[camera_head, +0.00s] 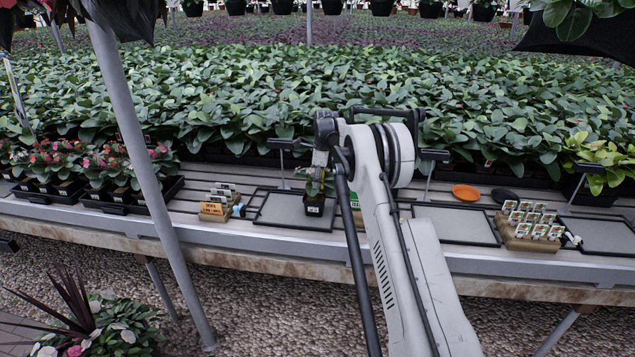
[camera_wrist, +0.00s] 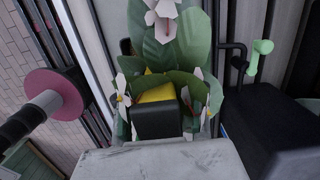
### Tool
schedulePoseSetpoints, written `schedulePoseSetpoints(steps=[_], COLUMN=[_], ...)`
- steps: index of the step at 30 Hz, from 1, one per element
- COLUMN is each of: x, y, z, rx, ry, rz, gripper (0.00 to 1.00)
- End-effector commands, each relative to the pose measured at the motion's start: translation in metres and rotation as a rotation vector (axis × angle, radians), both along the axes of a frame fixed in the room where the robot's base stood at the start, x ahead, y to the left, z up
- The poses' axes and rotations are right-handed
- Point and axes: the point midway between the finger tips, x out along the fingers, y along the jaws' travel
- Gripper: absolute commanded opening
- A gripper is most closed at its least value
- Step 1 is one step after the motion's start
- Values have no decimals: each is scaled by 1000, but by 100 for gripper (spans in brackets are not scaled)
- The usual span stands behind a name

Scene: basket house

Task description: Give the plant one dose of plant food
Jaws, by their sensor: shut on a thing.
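A potted plant stands in a black pot with a white label (camera_head: 314,206) on the bench, at the right edge of a grey tray. In the wrist view, its green leaves and white flowers (camera_wrist: 165,45) fill the middle. My gripper (camera_wrist: 157,104) is among the front leaves, shut on a small yellow thing (camera_wrist: 157,93). A black block of the gripper hides most of that thing, so I cannot tell its full shape. In the head view my arm covers most of the gripper, just above the pot. I cannot make out the plant food for sure.
A pale green piece (camera_wrist: 262,48) shows at right in the wrist view. Wooden holders with labelled packets stand left (camera_head: 214,210) and right (camera_head: 517,240). An orange saucer (camera_head: 466,192) lies behind the right-hand trays.

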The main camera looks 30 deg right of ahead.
Motion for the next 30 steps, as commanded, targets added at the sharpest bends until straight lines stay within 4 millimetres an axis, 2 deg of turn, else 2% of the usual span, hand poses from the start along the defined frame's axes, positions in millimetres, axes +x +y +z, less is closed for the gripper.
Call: schedulePoseSetpoints(steps=[5,30], x=[0,0], y=[0,0], z=[4,62], rx=[0,0], ry=[1,0], rz=[0,0], gripper=[7,7])
